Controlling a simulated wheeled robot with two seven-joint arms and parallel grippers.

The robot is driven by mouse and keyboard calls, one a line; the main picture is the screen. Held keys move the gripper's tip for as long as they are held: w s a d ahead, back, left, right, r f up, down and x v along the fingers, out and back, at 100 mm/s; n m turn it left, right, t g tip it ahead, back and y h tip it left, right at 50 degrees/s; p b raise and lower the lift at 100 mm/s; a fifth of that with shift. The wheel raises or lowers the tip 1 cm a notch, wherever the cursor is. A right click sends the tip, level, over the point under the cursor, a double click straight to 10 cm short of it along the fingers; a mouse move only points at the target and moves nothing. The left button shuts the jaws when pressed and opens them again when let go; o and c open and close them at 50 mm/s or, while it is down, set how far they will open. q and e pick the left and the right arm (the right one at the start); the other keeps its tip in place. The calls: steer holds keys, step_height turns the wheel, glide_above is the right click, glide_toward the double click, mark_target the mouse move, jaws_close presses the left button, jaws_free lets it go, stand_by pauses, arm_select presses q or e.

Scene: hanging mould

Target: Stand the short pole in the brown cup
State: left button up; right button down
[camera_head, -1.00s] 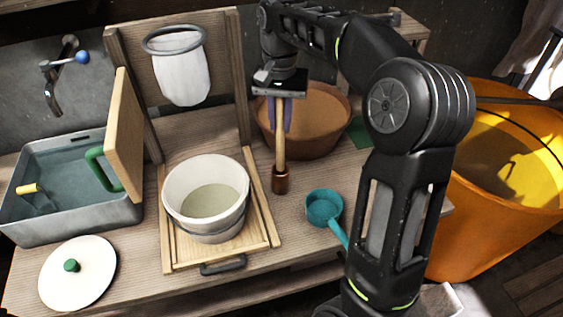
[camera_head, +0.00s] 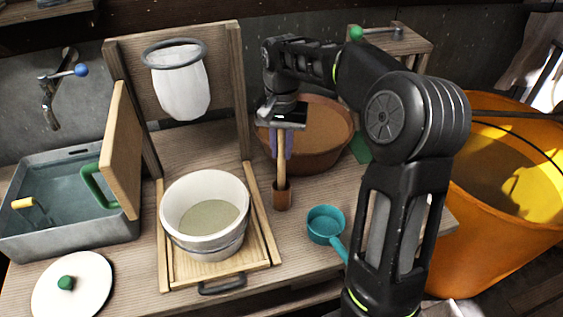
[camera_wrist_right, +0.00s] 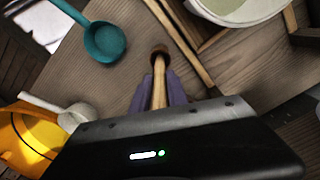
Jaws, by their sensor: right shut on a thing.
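The short wooden pole (camera_head: 281,172) is held nearly upright by my right gripper (camera_head: 281,146), its purple fingers shut around the upper part. The small brown cup (camera_head: 282,200) stands on the worktop directly under the pole. The pole's lower end appears to be at or inside the cup's mouth; how deep it sits is hidden. In the right wrist view the pole (camera_wrist_right: 158,88) runs from between the fingers (camera_wrist_right: 161,92) to the brown cup (camera_wrist_right: 159,50), overlapping its opening. My left gripper is not in view.
A white bucket (camera_head: 180,228) on a wooden tray stands left of the cup. A teal ladle (camera_head: 325,225) lies to the right, and a wide brown basin (camera_head: 325,162) stands behind. A grey sink (camera_head: 65,235) and an orange tub (camera_head: 490,230) flank the bench.

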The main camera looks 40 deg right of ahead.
mark_target(282, 159)
step_height(282, 159, down, 4)
steer(key=shift+r, duration=0.2)
steer(key=shift+f, duration=0.1)
stand_by(0.3)
steer(key=shift+f, duration=0.25)
steer(key=c, duration=1.3)
jaws_free()
steer(key=shift+r, duration=0.1)
steer(key=shift+r, duration=0.15)
